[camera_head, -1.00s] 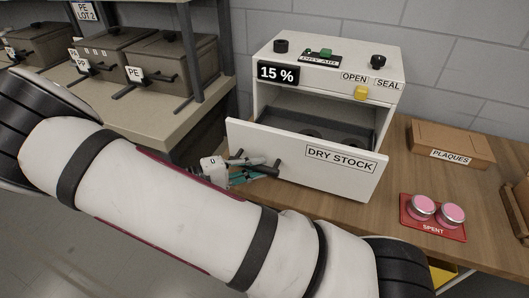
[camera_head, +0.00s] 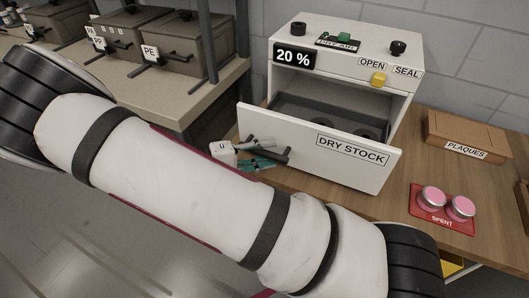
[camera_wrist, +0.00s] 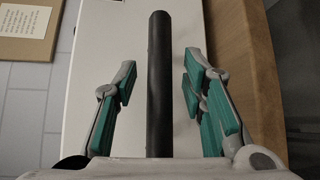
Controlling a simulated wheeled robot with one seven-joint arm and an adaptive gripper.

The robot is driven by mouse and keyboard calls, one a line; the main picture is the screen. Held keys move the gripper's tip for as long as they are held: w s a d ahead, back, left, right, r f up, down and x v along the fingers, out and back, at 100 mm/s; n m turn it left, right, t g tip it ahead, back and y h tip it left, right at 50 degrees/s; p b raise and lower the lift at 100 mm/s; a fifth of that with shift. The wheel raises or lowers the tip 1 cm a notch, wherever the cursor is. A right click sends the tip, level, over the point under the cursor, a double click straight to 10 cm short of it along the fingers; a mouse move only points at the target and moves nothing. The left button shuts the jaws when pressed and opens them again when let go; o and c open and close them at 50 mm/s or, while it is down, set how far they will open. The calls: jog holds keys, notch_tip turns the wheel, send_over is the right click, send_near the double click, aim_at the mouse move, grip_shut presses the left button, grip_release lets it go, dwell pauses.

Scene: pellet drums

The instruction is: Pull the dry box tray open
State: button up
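The dry box (camera_head: 335,62) is white and stands on the wooden bench. Its tray (camera_head: 360,172), labelled DRY STOCK, stands out of the box front, and its dark inside shows from above. A black bar handle (camera_head: 281,156) sits on the tray front, also seen in the wrist view (camera_wrist: 160,60). My gripper (camera_head: 258,158) is at the handle in the head view. In the wrist view my gripper (camera_wrist: 160,100) has its teal-padded fingers apart on either side of the handle, with gaps on both sides. The tray's dark interior holds round shapes, partly hidden.
The box display (camera_head: 294,57) reads 20 %. A yellow button (camera_head: 379,79) sits by OPEN and SEAL. A PLAQUES box (camera_head: 470,130) and a red SPENT mat (camera_head: 428,215) with two pink-topped tins are at right.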

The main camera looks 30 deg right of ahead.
jog(key=w+a+r, duration=0.1)
jog(key=a, duration=1)
jog(key=shift+w+a+r, duration=0.3)
jog(key=shift+a, duration=0.1)
jog(key=s+d+r+t+y, duration=0.3)
jog(key=s+r+y, duration=0.5)
jog(key=r, duration=0.3)
jog(key=s+d+r+t+y, duration=0.4)
jog(key=s+r+y, duration=0.4)
jog(key=s+r, duration=0.2)
jog(key=shift+d+r+t, duration=0.3)
jog(key=shift+d+r, duration=0.2)
jog(key=shift+r, duration=0.4)
jog(key=shift+s, duration=0.1)
